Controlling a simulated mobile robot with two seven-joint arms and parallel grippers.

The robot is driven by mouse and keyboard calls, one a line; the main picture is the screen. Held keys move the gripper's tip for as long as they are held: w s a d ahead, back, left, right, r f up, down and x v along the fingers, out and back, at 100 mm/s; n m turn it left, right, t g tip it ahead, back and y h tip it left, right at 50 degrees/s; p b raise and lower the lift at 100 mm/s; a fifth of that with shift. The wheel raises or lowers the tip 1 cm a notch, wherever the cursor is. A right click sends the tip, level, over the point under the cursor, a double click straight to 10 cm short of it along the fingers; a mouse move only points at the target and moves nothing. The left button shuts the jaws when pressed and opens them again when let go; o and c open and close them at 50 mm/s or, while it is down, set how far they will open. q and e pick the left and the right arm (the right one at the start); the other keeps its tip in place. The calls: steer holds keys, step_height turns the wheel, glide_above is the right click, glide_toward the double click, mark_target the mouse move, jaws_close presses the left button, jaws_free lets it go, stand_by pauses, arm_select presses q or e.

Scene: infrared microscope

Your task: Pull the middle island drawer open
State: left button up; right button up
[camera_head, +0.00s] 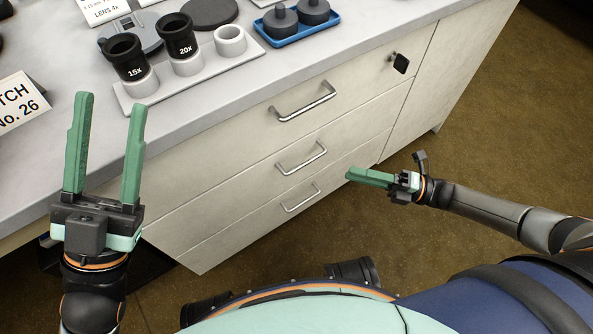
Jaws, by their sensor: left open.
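The middle island drawer (235,195) is a cream front with a silver bar handle (302,158). It looks flush with the drawers above and below it, so it appears closed. My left gripper (112,101) is open and empty, fingers pointing up the picture, left of the drawer fronts and near the countertop edge. My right gripper (349,173) is to the right of the middle handle and apart from it in the picture, its green fingers pointing left. Its fingers overlap in this view, so whether they are open is hidden.
The top drawer handle (303,101) and bottom drawer handle (300,197) sit above and below. The countertop (200,110) holds a tray of eyepieces (178,48), a blue tray (290,34) and a sign (20,102). A dark key or tag (400,63) hangs at right. Brown floor is clear at right.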

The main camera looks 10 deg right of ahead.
mark_target(306, 163)
steer(key=b+x, duration=0.1)
steer(key=x, duration=1.1)
steer(key=shift+a, duration=0.15)
jaws_close()
stand_by(1.1)
